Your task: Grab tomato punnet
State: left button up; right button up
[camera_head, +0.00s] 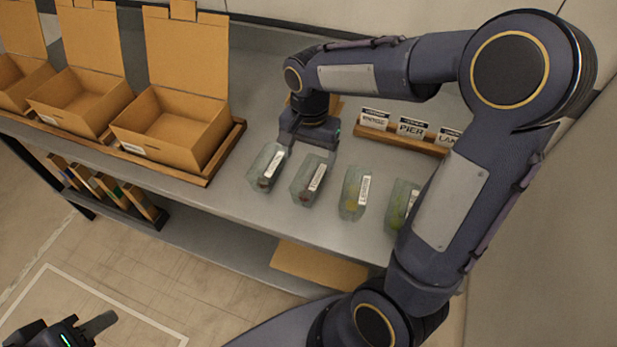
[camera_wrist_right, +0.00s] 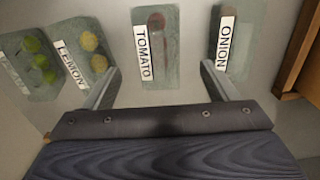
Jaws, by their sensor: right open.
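The tomato punnet is a clear greenish tray with a white TOMATO label. In the right wrist view the tomato punnet (camera_wrist_right: 166,55) lies ahead of and between the spread fingers. In the head view the tomato punnet (camera_head: 313,179) is second from the left in the row on the grey table. My right gripper (camera_head: 306,146) is low at the far side of the row. It is open and empty, with its fingertips (camera_wrist_right: 160,68) either side of the punnet's near end. My left gripper (camera_head: 85,330) is at the lower left, away from the table and partly cut off.
The onion punnet (camera_wrist_right: 229,50) is close on one side; the lemon (camera_wrist_right: 82,50) and lime (camera_wrist_right: 32,65) punnets are on the other. Open cardboard boxes (camera_head: 180,125) stand at the left. A wooden rack of name cards (camera_head: 412,133) stands at the back right.

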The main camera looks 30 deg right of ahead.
aim_at(310, 170)
notch_tip(310, 170, down, 8)
jog(key=shift+d+p, duration=0.1)
jog(key=shift+p, duration=0.25)
jog(key=shift+c, duration=0.4)
jog(key=c, duration=1)
